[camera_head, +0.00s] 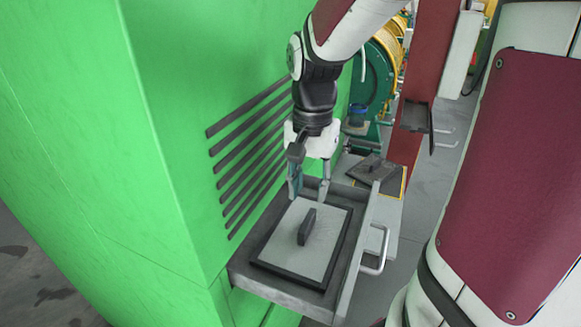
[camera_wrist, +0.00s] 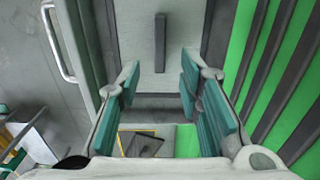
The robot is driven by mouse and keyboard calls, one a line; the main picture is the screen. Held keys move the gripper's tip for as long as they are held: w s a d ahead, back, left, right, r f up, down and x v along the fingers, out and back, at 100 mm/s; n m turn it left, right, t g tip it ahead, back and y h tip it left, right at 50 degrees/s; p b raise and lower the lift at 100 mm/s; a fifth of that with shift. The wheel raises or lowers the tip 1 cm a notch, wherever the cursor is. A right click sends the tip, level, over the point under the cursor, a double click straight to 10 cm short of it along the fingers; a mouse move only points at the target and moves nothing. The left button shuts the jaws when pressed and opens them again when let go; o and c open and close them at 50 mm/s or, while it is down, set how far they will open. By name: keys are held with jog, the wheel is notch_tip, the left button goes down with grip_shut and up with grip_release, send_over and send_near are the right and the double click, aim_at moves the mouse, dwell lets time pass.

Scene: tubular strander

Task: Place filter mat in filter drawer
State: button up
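The filter mat (camera_head: 289,256) is a light grey pad with a dark frame and a dark upright grip bar (camera_head: 307,227) in its middle. It lies flat inside the open filter drawer (camera_head: 246,275), which sticks out of the green cabinet. In the wrist view the mat (camera_wrist: 183,62) and its grip bar (camera_wrist: 160,42) show ahead of the fingers. My gripper (camera_head: 309,192) is above the far end of the drawer, fingers pointing down, apart from the bar. In the wrist view my gripper (camera_wrist: 158,82) is open with nothing between its teal pads.
The green cabinet (camera_head: 80,130) with dark vent slats (camera_head: 240,150) stands close on the left. The drawer front has a metal handle (camera_head: 377,250). Beyond the drawer, a second dark mat with a grip (camera_head: 374,172) lies on a yellow-edged surface. A red post (camera_head: 425,80) stands behind.

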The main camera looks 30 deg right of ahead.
jog(key=s+a+r+n+t, duration=0.5)
jog(key=s+a+r+n, duration=0.4)
jog(key=a+n, duration=0.1)
jog(key=shift+r+n+t, duration=0.25)
jog(key=shift+n+t, duration=0.05)
jog(key=shift+n, duration=0.3)
